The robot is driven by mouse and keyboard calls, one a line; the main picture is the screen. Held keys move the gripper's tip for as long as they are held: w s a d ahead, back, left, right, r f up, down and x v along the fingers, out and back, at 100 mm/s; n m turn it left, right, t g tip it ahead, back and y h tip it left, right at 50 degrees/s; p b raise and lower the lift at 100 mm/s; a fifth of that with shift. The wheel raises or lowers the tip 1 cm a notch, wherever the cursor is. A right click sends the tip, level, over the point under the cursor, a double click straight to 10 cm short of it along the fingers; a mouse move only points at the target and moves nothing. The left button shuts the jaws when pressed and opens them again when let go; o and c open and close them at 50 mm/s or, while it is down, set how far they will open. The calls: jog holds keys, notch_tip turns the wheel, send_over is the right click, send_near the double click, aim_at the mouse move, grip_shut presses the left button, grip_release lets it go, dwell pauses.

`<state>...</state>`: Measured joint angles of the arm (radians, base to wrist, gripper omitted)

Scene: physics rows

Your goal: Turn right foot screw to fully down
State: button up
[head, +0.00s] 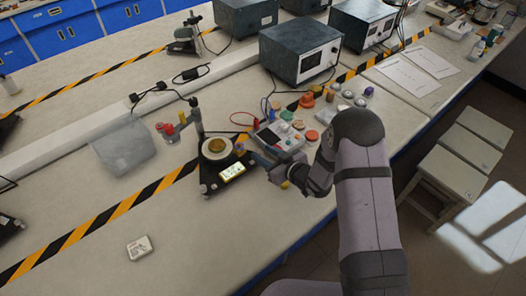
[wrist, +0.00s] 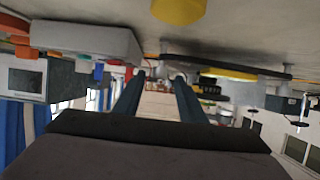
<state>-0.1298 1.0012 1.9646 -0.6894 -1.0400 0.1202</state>
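The apparatus with a black base (head: 213,184) stands on the bench left of my gripper (head: 262,160) in the head view. In the wrist view the scene appears upside down; the black base (wrist: 205,65) and yellow plate (wrist: 228,73) lie ahead and right. My gripper (wrist: 160,76) has two blue-grey fingers apart, with a gap between them. A small greyish part shows beyond the fingertips; I cannot tell whether it is the right foot screw. Contact is not visible.
A grey instrument box (head: 278,138) stands close behind my gripper, with coloured discs and weights beyond. A yellow object (wrist: 178,10) is near the wrist. The front bench is mostly free.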

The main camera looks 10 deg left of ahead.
jog(key=shift+w+a+f, duration=0.25)
jog(key=shift+w+a, duration=0.1)
grip_shut()
jog(key=shift+a+m+t+h, duration=0.1)
jog(key=shift+m+t+h, duration=0.2)
